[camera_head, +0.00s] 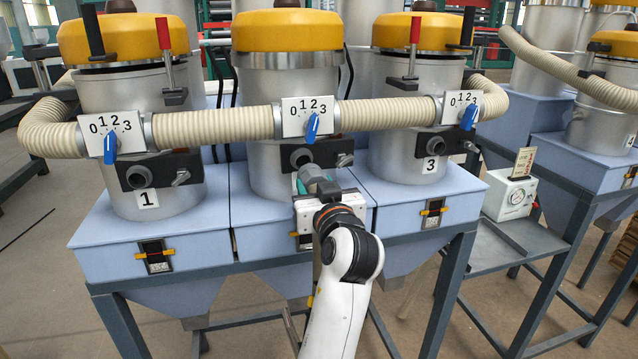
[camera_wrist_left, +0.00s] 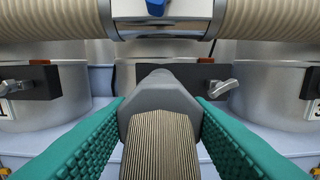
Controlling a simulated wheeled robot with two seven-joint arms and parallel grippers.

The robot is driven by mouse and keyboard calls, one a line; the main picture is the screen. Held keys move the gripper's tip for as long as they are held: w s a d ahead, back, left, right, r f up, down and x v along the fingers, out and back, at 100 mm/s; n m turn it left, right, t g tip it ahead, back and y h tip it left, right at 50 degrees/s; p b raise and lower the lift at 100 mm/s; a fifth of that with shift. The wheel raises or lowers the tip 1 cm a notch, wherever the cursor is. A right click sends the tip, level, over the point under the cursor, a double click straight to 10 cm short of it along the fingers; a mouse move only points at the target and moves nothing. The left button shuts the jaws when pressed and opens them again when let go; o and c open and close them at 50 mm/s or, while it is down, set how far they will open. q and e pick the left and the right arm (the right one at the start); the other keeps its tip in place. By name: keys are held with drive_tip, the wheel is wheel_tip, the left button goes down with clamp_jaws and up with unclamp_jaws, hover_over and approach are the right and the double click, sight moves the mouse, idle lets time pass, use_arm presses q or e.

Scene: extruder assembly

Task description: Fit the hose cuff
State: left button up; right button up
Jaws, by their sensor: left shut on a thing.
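My left gripper (camera_head: 312,180) is in front of the middle hopper (camera_head: 268,185). Its green ridged fingers also show in the left wrist view (camera_wrist_left: 160,140), shut on the hose cuff (camera_wrist_left: 160,97). The cuff is grey, with a beige ribbed hose piece (camera_wrist_left: 160,150) behind it on the near side. Its narrow far end points at the dark port block (camera_head: 303,157) on the middle hopper. The cuff hides the middle of this block in the wrist view, so I cannot tell whether they touch. My right gripper is not in view.
Hopper 1 (camera_head: 140,110) and hopper 3 (camera_head: 420,110) stand either side with similar port blocks. A thick beige hose (camera_head: 212,125) with blue-levered dials runs across above the ports. A small clamp lever (camera_wrist_left: 222,88) sits right of the cuff. A gauge box (camera_head: 510,197) stands right.

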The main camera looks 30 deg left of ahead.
use_arm(q)
drive_tip(key=shift+w+a+f, duration=0.1)
drive_tip(key=shift+w, duration=0.15)
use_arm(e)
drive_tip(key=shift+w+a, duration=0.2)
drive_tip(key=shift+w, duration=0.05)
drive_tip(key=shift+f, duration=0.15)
use_arm(q)
drive_tip(key=shift+w+a, duration=0.4)
drive_tip(key=shift+a, duration=0.05)
drive_tip(key=shift+x, duration=2.05)
drive_tip(key=shift+a, duration=0.1)
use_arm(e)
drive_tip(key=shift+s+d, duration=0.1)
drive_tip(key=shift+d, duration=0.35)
use_arm(q)
drive_tip(key=shift+w, duration=0.1)
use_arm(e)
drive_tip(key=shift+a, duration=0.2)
use_arm(q)
drive_tip(key=shift+x, duration=0.95)
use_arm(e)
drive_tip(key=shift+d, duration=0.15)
